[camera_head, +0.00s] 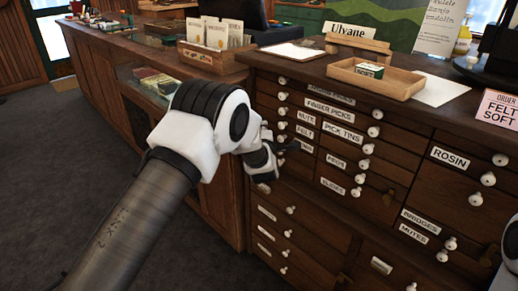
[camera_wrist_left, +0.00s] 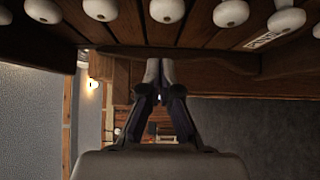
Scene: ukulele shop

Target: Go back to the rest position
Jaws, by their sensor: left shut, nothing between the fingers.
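My left arm reaches in from the left in the head view, and its gripper (camera_head: 284,146) is in front of the label drawers of the wooden cabinet (camera_head: 335,240). In the left wrist view the two fingers of the left gripper (camera_wrist_left: 159,72) are together with nothing between them. White drawer knobs (camera_wrist_left: 167,10) show beyond the fingertips; I cannot tell whether a finger touches the cabinet. A white and black part of my right arm shows at the right edge of the head view; its gripper is out of view.
The cabinet top holds a wooden tray (camera_head: 404,86) with a small green box (camera_head: 369,69), a paper sheet (camera_head: 440,90) and a pink sign (camera_head: 497,107). A card rack (camera_head: 207,60) stands on the counter behind. Dark carpet (camera_head: 60,150) lies clear at left.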

